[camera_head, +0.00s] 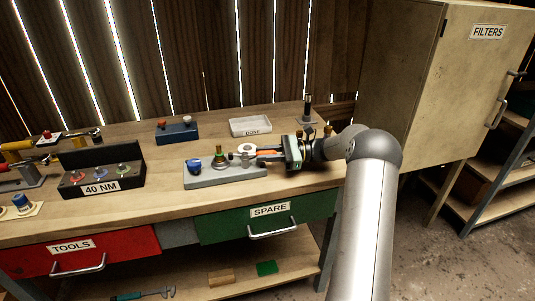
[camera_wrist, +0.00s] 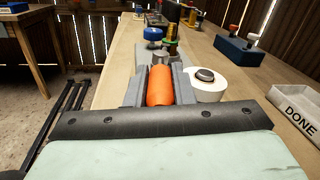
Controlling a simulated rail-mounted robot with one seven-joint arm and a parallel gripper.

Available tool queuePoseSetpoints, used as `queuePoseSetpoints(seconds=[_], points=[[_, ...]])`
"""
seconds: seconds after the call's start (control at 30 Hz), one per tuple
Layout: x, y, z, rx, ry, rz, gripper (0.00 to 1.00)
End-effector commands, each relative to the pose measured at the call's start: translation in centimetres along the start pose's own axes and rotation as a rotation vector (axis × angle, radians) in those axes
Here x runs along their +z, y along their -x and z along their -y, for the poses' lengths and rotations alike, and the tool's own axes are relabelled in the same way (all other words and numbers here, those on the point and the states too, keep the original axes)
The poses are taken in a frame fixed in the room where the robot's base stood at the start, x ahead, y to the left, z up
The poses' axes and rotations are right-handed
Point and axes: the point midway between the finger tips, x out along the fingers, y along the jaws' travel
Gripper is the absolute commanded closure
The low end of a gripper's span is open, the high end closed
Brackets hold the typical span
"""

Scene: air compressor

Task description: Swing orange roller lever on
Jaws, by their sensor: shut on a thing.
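The orange roller lever (camera_wrist: 160,86) lies between the two grey fingers of my gripper (camera_wrist: 158,88) in the wrist view. The fingers are shut on it, one on each side. In the head view, the lever's orange part (camera_head: 266,152) shows just left of my gripper (camera_head: 272,153), at the right end of a grey base plate (camera_head: 225,175). A white round roller (camera_wrist: 208,84) with a dark cap stands beside the right finger. The plate also bears a blue knob (camera_head: 194,163) and a green and brass fitting (camera_head: 219,160). The lever's pivot is partly hidden.
Behind the plate are a blue block with knobs (camera_head: 177,131) and a white DONE tray (camera_head: 250,126). A dark 40 NM box (camera_head: 102,170) stands to the left. A dark upright post (camera_head: 307,108) stands behind my wrist. A FILTERS cabinet (camera_head: 440,80) is at right.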

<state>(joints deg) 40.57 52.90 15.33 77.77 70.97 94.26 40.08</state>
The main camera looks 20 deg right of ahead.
Motion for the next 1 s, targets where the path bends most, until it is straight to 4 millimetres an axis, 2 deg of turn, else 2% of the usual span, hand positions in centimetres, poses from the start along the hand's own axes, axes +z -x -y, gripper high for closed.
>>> queuePoseSetpoints(seconds=[0.07,0.1,0.17,0.43,0.57,0.77,1.0], points=[[0.0,0.0,0.0,0.001,0.001,-0.001,1.0],[0.0,0.0,0.0,0.001,0.001,-0.002,0.7],[0.0,0.0,0.0,0.001,0.001,-0.001,0.57],[0.0,0.0,0.0,0.0,0.001,-0.001,0.57],[-0.1,0.9,0.0,-0.002,0.002,-0.002,0.57],[-0.2,4.7,0.0,-0.005,0.002,-0.001,0.57],[-0.2,10.7,0.0,-0.003,0.003,-0.002,0.57]])
